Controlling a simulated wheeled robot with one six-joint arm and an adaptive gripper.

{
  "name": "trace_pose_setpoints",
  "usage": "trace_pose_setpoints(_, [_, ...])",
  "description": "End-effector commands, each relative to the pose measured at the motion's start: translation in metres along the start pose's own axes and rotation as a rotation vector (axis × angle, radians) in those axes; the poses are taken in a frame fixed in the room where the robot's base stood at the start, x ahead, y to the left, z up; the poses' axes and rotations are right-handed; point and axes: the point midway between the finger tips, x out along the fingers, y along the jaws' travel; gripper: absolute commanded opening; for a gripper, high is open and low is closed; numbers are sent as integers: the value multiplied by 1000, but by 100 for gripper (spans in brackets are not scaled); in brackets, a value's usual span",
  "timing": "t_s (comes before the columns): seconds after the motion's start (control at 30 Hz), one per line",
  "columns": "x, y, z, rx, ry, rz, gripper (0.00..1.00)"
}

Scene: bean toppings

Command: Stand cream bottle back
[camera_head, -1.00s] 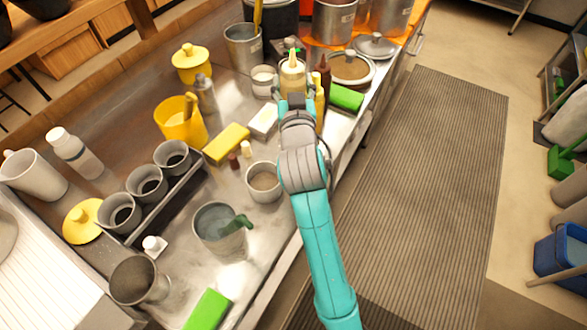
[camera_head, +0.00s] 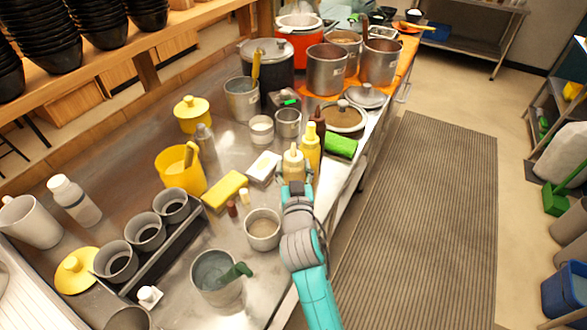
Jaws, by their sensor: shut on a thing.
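The cream bottle (camera_head: 293,165), a pale squeeze bottle with a pointed nozzle, is upright near the front edge of the counter. My gripper (camera_head: 295,179) is shut on its lower body from the near side. The gripper hides the bottle's base, so I cannot tell whether it touches the counter. A yellow squeeze bottle (camera_head: 311,143) stands just behind and to the right of it. A dark brown bottle (camera_head: 320,121) stands behind the yellow one.
A white block (camera_head: 264,166) and a yellow block (camera_head: 225,190) lie to the left. A green block (camera_head: 341,146) lies to the right, near the counter edge. A metal cup (camera_head: 288,122) stands behind the bottles. A grey cup (camera_head: 263,229) is at the near left.

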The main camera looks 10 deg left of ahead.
Motion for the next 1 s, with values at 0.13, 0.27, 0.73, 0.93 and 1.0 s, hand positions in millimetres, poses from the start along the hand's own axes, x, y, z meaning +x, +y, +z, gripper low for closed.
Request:
trace_pose_setpoints(0.13, [0,0,2,0,3,-1,46])
trace_pose_setpoints(0.27, [0,0,2,0,3,0,46])
trace_pose_setpoints(0.73, [0,0,5,0,1,0,83])
trace_pose_setpoints(0.93, [-4,0,2,0,1,-1,83])
trace_pose_setpoints(1.0, [-11,0,3,-1,0,-1,83])
